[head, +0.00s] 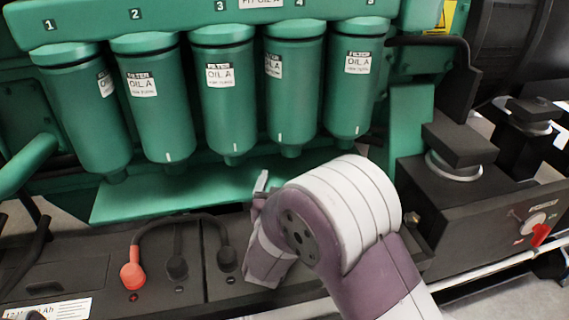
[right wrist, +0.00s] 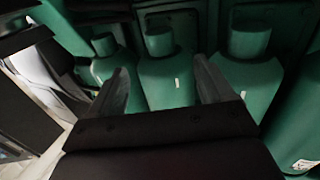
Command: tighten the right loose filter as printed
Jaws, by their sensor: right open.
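Several green filters hang in a row under a green housing in the head view, numbered from 1 at the left: filter 1 (head: 80,110), filter 2 (head: 160,115), filter 3 (head: 228,115), filter 4 (head: 293,100) and filter 5 (head: 350,95). Each bears an OIL A label; those on 1 and 4 are turned to the side. I cannot tell which is loose. My right gripper (head: 262,184) is below the row, under filters 3 and 4, touching none. In the right wrist view it (right wrist: 164,72) is open and empty, with a filter (right wrist: 168,80) beyond its fingers. My left gripper is out of view.
A green ledge (head: 150,200) lies beneath the filters. Below it is a black battery (head: 80,265) with a red terminal cap (head: 132,275) and cables. A dark box (head: 480,205) with a red switch (head: 540,235) stands at the right. Printed turning instructions are too small to read.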

